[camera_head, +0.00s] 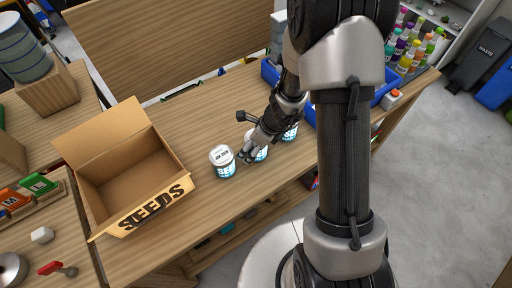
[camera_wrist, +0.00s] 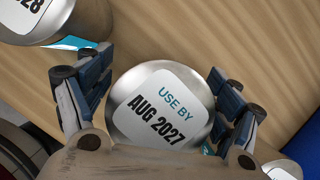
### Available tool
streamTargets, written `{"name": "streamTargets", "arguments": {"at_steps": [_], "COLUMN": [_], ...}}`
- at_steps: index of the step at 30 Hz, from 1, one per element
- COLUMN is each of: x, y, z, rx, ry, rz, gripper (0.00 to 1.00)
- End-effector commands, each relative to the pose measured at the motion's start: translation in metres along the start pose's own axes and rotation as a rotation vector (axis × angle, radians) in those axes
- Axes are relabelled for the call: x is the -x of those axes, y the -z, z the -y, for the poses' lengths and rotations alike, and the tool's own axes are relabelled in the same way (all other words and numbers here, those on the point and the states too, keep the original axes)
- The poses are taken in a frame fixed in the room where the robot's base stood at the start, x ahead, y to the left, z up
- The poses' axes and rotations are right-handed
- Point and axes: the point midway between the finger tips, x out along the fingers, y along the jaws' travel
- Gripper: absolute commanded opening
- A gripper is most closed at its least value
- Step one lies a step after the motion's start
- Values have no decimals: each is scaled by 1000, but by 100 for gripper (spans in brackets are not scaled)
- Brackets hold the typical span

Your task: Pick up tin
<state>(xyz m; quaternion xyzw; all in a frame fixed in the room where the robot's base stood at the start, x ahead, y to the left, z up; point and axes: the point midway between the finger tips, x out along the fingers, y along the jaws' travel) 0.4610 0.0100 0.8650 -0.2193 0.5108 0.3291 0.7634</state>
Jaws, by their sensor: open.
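The middle tin (camera_head: 257,154) is partly hidden by my gripper (camera_head: 250,143). In the wrist view this tin (camera_wrist: 162,108), its lid reading "USE BY AUG 2027", sits between the two fingers of my open gripper (camera_wrist: 160,92). A finger is on each side, and I cannot tell whether either touches it. The left tin (camera_head: 222,162) also shows at top left in the wrist view (camera_wrist: 45,18). The right tin (camera_head: 291,132) shows at the lower right there (camera_wrist: 283,170).
An open cardboard box (camera_head: 130,172) marked "SEEDS" stands left of the tins, empty inside. Blue bins (camera_head: 270,72) stand at the table's far right behind my arm. Bare table (camera_head: 190,110) lies behind the tins.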

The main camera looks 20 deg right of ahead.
Motion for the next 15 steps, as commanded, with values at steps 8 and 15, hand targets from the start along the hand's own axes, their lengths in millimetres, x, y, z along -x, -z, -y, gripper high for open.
{"name": "streamTargets", "arguments": {"at_steps": [8,15], "x": [1,1], "y": [-1,-1], "z": [0,0], "rx": [0,0], "ry": [1,1], "rz": [0,0], "gripper": [77,61]}}
